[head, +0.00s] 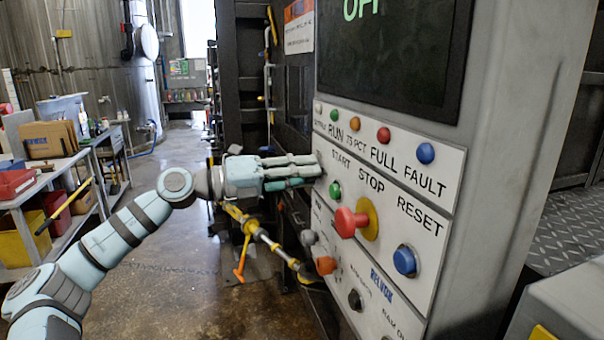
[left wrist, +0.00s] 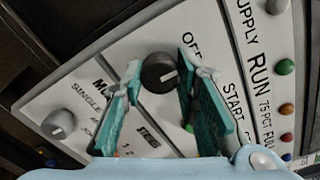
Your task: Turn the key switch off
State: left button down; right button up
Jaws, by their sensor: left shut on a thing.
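The key switch (left wrist: 160,73) is a round dark knob with a short white mark, on the white control panel (left wrist: 215,75) in the left wrist view. The word OFF is printed on the panel beside it. My left gripper (head: 314,170) reaches the panel's left edge in the head view. In the left wrist view its two teal-padded fingers are closed on the key switch, one on each side. In the head view the fingers hide the switch. The dark screen (head: 390,50) above shows green letters, cut off at the top. My right gripper is not in view.
Close to the gripper are the green START button (head: 335,189), the red STOP button (head: 347,222) and the blue RESET button (head: 405,260). A grey selector knob (left wrist: 59,124) lies lower on the panel. A yellow pipe (head: 262,234) runs below the arm. Open floor lies left.

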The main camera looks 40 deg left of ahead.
pick_arm(q)
jog(key=c, duration=1.2)
grip_release()
jog(key=shift+c, duration=0.2)
